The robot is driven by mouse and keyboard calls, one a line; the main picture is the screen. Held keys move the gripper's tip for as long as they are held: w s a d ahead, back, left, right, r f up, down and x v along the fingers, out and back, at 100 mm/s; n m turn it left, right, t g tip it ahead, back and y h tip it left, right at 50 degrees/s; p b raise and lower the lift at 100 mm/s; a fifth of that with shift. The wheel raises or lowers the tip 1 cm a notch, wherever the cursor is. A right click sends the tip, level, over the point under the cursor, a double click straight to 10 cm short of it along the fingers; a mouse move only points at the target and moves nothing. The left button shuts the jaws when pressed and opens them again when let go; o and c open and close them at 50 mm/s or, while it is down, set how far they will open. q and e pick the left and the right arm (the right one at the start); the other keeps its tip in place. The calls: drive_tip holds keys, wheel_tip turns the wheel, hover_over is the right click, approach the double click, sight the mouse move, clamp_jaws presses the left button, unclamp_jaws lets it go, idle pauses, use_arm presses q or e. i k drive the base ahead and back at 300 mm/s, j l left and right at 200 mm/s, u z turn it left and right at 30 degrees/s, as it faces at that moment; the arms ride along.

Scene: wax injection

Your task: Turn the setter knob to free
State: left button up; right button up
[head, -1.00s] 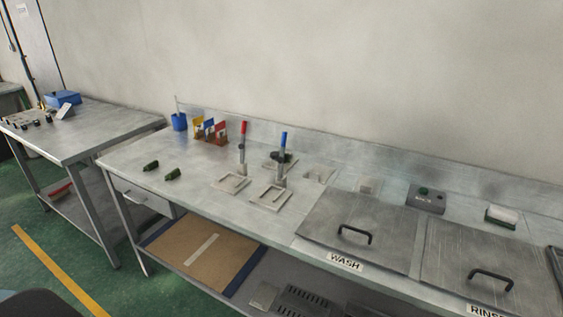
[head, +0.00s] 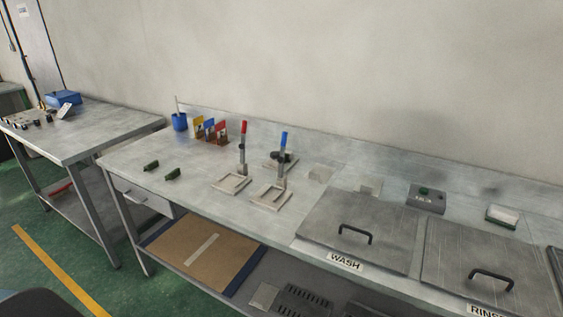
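No knob clearly marked as the setter knob can be made out at this size. A small fixture with a dark round part (head: 284,157) stands near the back of the steel bench; this may be a knob, but I cannot tell its setting. Two upright tools, one with a red handle (head: 243,135) and one with a blue handle (head: 284,143), stand beside pale square frames (head: 231,183). Neither of my grippers is in view.
The steel bench (head: 140,150) carries a lidded WASH tank (head: 340,215) and a RINSE tank (head: 470,250), both closed. Another table (head: 110,125) stands farther left.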

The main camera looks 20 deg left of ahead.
sight(274, 155)
drive_tip(key=j+z, duration=0.1)
drive_tip(key=z, duration=0.6)
drive_tip(key=j+z, duration=0.35)
drive_tip(key=k+j+z, duration=0.15)
drive_tip(key=j+z, duration=0.2)
drive_tip(key=k+j+z, duration=0.1)
drive_tip(key=j, duration=0.25)
drive_tip(key=k+j+z, duration=0.1)
drive_tip(key=j, duration=0.2)
drive_tip(key=k+j+z, duration=0.15)
drive_tip(key=j, duration=0.15)
drive_tip(key=k+j, duration=0.15)
drive_tip(key=j, duration=0.2)
drive_tip(key=k+j, duration=0.2)
drive_tip(key=j, duration=0.2)
drive_tip(key=k+j, duration=0.15)
drive_tip(key=j, duration=0.2)
drive_tip(key=k+j, duration=0.15)
drive_tip(key=j, duration=0.2)
drive_tip(key=z, duration=0.05)
